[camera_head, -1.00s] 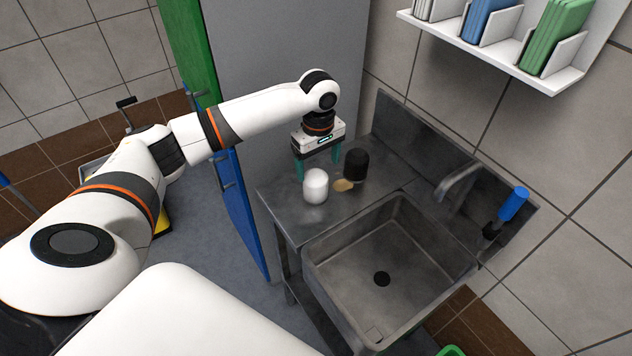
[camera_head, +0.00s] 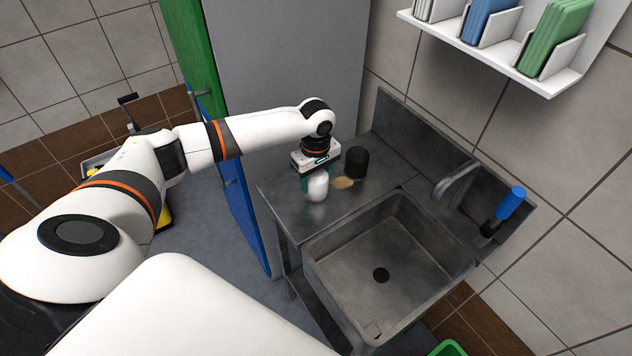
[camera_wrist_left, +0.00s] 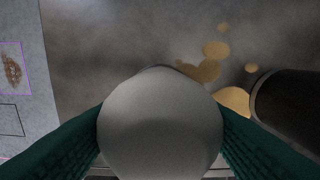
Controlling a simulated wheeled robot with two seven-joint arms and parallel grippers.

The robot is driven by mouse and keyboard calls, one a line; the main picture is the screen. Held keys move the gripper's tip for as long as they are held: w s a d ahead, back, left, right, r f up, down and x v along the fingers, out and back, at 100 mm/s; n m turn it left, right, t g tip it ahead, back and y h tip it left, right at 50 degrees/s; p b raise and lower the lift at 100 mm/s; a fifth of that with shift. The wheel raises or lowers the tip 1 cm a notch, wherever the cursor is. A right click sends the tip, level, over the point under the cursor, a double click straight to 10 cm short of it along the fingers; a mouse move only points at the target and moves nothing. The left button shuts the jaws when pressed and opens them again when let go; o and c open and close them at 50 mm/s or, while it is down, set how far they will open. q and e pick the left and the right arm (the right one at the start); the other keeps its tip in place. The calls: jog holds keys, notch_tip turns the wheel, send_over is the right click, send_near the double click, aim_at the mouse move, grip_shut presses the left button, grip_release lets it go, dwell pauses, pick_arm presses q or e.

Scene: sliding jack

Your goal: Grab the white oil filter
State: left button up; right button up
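The white oil filter (camera_head: 318,187) stands upright on the metal counter (camera_head: 283,203) left of the sink. In the left wrist view its rounded top (camera_wrist_left: 160,125) fills the lower middle. My left gripper (camera_head: 317,182) is lowered over it, with one green finger (camera_wrist_left: 65,145) on each side of the filter. The fingers are apart and close to its sides; I cannot tell whether they touch it. My right gripper is in neither view.
A black filter (camera_head: 357,162) stands close on the right, also seen in the wrist view (camera_wrist_left: 290,105). A tan spill (camera_head: 343,183) lies between them. The sink (camera_head: 400,255) is in front, with a faucet (camera_head: 455,182) and blue-handled brush (camera_head: 511,204) beyond. A grey cabinet side stands left.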

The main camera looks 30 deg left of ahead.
pick_arm(q)
jog(key=c, duration=0.6)
jog(key=shift+o, duration=0.2)
jog(key=shift+r, duration=0.1)
